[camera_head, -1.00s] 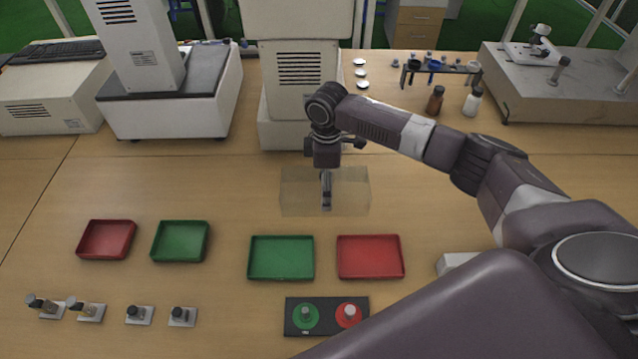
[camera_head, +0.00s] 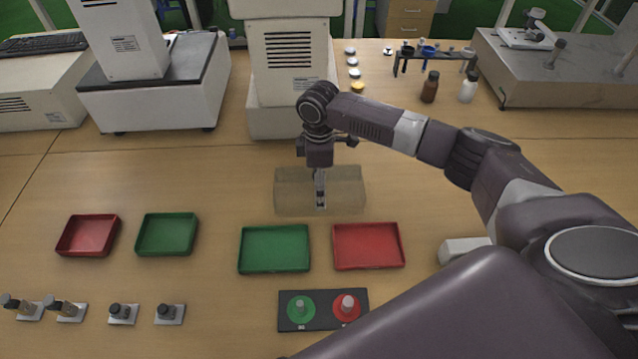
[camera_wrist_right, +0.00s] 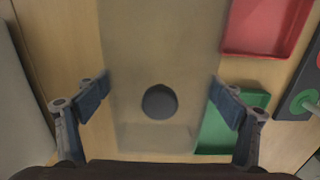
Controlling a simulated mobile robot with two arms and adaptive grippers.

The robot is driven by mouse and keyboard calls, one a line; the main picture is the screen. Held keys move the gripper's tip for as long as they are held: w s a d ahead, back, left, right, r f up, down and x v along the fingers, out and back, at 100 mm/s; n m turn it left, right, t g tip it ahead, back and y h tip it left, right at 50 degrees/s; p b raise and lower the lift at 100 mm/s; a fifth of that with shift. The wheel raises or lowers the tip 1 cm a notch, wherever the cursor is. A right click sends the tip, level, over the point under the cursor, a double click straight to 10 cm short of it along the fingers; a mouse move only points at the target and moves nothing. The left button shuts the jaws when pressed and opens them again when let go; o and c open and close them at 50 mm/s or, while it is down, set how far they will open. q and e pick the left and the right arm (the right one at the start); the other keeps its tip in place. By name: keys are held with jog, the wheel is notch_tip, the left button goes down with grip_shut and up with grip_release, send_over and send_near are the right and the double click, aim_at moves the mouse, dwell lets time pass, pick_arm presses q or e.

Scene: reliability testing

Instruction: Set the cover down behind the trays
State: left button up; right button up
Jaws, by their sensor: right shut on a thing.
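The cover (camera_head: 288,190) is a clear, box-shaped piece. It is behind the right-hand green tray (camera_head: 242,268) and red tray (camera_head: 338,265), on their far side. My right gripper (camera_head: 320,203) is shut on it from above. In the right wrist view the cover (camera_wrist_right: 160,60) lies between the two fingers (camera_wrist_right: 160,98), with a round dark knob (camera_wrist_right: 160,102) on it. Whether its underside touches the table is not clear. Another red tray (camera_head: 88,235) and green tray (camera_head: 167,234) lie further left. My left gripper is out of view.
A white machine (camera_head: 290,60) stands close behind the cover. A black plate (camera_head: 324,322) with green and red buttons lies in front of the trays. Bottles (camera_head: 430,87) and a rack (camera_head: 434,57) stand at the back right. Bare table lies left of the cover.

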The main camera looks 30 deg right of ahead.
jog(key=shift+f, duration=0.6)
jog(key=o, duration=1.2)
jog(key=shift+r, duration=0.1)
